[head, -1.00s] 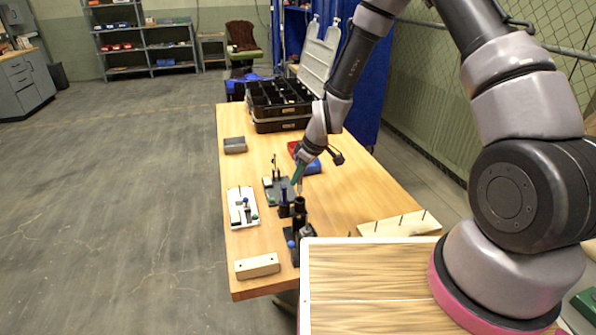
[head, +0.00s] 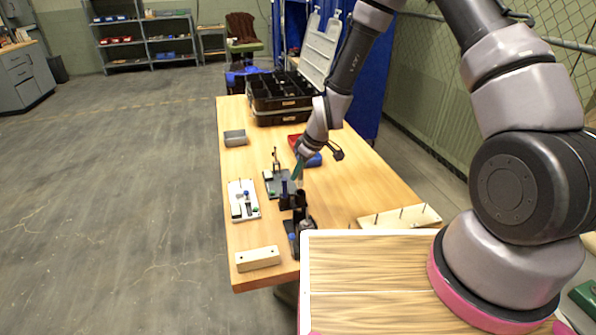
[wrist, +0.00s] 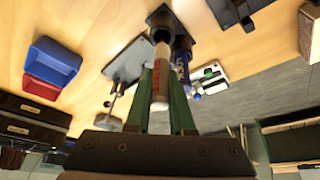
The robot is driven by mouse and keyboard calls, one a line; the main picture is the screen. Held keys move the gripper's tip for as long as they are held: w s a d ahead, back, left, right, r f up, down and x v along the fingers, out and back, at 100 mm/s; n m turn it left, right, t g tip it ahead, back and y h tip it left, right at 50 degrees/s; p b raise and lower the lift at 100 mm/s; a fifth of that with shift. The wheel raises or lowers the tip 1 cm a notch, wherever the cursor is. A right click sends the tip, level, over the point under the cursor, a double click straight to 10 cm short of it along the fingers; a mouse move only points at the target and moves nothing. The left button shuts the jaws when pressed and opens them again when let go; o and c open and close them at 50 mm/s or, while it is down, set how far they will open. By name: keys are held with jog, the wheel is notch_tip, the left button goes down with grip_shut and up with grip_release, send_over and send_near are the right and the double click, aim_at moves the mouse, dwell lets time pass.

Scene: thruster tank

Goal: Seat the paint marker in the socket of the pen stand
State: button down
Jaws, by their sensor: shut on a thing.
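The paint marker (wrist: 160,77) is white with a red band. My gripper (wrist: 161,92) has its green fingers shut around it; the gripper also shows in the head view (head: 298,169). The marker's far end meets the black socket of the pen stand (wrist: 160,20) in the wrist view. In the head view the marker (head: 300,184) stands nearly upright at the top of the dark pen stand (head: 299,201). I cannot tell how far its end is inside the socket. A dark blue cylindrical item (wrist: 181,65) stands close beside the marker.
A white plate with fittings (head: 243,200) and a dark plate with a post (head: 274,182) lie close by. A wooden block (head: 258,258), a pegged board (head: 400,216), red and blue bins (head: 313,160) and black organiser cases (head: 280,104) are around the table. The table's right middle is clear.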

jog(key=shift+f, duration=0.5)
dwell(0.4)
jog(key=shift+f, duration=0.2)
jog(key=shift+f, duration=0.25)
dwell(0.3)
jog(key=shift+f, duration=0.35)
jog(key=shift+f, duration=0.45)
jog(key=shift+f, duration=0.35)
jog(key=shift+f, duration=0.25)
dwell(0.5)
